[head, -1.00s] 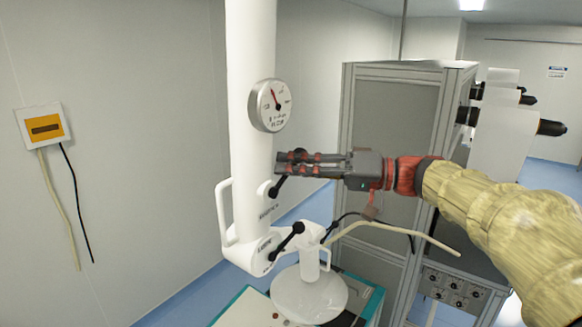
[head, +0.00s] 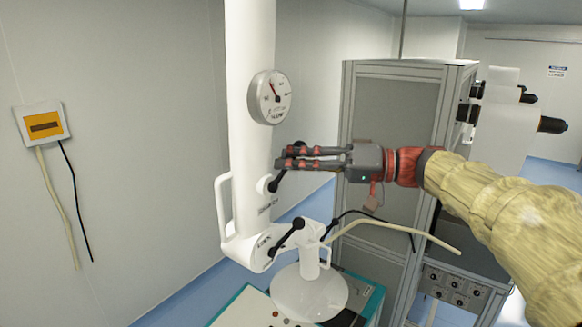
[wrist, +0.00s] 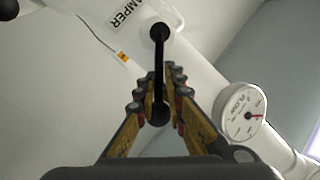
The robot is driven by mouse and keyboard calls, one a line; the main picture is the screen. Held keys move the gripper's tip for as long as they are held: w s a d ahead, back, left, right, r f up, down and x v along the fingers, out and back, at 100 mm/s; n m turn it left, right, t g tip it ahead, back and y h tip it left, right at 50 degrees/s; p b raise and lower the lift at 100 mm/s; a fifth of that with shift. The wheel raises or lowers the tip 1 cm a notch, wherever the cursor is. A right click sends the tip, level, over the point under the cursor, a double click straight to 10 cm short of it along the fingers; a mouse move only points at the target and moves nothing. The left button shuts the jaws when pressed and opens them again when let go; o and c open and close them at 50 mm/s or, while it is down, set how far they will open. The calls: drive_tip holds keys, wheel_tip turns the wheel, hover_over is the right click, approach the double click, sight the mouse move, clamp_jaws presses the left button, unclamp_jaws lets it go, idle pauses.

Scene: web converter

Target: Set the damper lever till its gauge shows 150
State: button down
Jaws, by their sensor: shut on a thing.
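The damper lever (head: 276,182) is black with a ball end. It sits on the white column, and in the wrist view the lever (wrist: 159,62) pivots beside a label whose visible letters read "AMPER". My gripper (head: 282,158) reaches in from the right with its fingers around the lever. In the wrist view my gripper (wrist: 165,80) has the lever's ball end between its two fingers, shut on it. The round white gauge (head: 270,97) is on the column above the lever, its needle pointing up and left. The gauge also shows in the wrist view (wrist: 241,113); its reading is too small to tell.
A second black lever (head: 288,238) sits lower on the white arm, near a white handle (head: 221,205). A grey cabinet (head: 390,110) stands close behind my gripper. A pale hose (head: 390,228) hangs below my arm. A wall box (head: 43,124) is at far left.

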drive_tip(key=shift+s+a+r+n+b, duration=0.2)
drive_tip(key=shift+n+b, duration=0.2)
drive_tip(key=shift+b, duration=0.7)
drive_tip(key=shift+r+p, duration=0.25)
drive_tip(key=shift+p, duration=0.15)
drive_tip(key=shift+s+h+b, duration=0.1)
drive_tip(key=shift+h+b, duration=0.3)
drive_tip(key=shift+b, duration=0.35)
drive_tip(key=shift+s+r+n+b, duration=0.1)
drive_tip(key=shift+r+n+b, duration=0.1)
drive_tip(key=shift+n+b, duration=0.25)
drive_tip(key=shift+r, duration=0.1)
drive_tip(key=c, duration=2)
unclamp_jaws()
drive_tip(key=shift+a, duration=0.1)
drive_tip(key=shift+f, duration=0.2)
drive_tip(key=shift+m+p, duration=0.25)
drive_tip(key=shift+p, duration=0.35)
